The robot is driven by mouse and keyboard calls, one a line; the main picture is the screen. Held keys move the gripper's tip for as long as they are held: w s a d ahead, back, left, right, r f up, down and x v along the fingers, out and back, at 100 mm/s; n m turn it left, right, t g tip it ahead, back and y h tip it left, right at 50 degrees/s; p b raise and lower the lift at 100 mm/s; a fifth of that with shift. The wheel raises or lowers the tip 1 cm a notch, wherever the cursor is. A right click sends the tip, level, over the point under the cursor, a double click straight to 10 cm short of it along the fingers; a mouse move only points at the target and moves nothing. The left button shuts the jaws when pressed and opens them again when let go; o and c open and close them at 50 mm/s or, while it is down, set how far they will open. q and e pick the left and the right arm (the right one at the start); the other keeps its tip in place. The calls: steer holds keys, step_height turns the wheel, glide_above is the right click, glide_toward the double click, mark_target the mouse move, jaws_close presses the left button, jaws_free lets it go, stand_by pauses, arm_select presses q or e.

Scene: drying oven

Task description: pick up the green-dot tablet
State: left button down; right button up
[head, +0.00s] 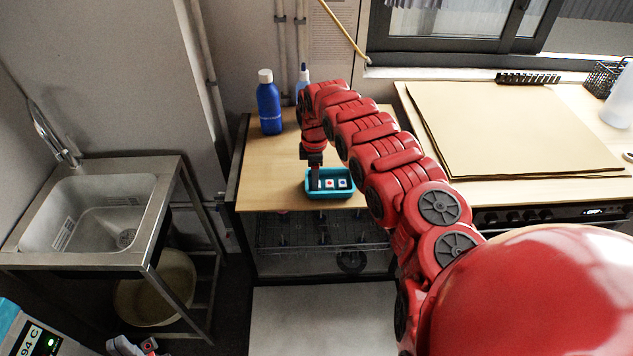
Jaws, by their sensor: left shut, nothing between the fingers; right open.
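A small teal tray (331,194) stands near the front edge of the wooden tabletop. It holds a row of small white tablets; the middle one (329,184) has a reddish dot and the right one (342,183) a bluish dot. The left part of the row is partly covered by my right gripper (315,178), so I cannot make out a green dot. My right gripper points down into the tray's left part, open, fingers small and dark. My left gripper (128,346) shows only partly at the bottom left edge, shut and empty, far from the tray.
A blue bottle (269,106) and a pale blue bottle (303,78) stand behind the tray. A sink (95,212) is at left, with a display (40,340) reading 94 C below it. A counter with a tan board (510,130) is at right.

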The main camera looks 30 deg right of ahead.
steer(key=shift+f, duration=0.7)
steer(key=shift+r, duration=0.1)
jaws_close()
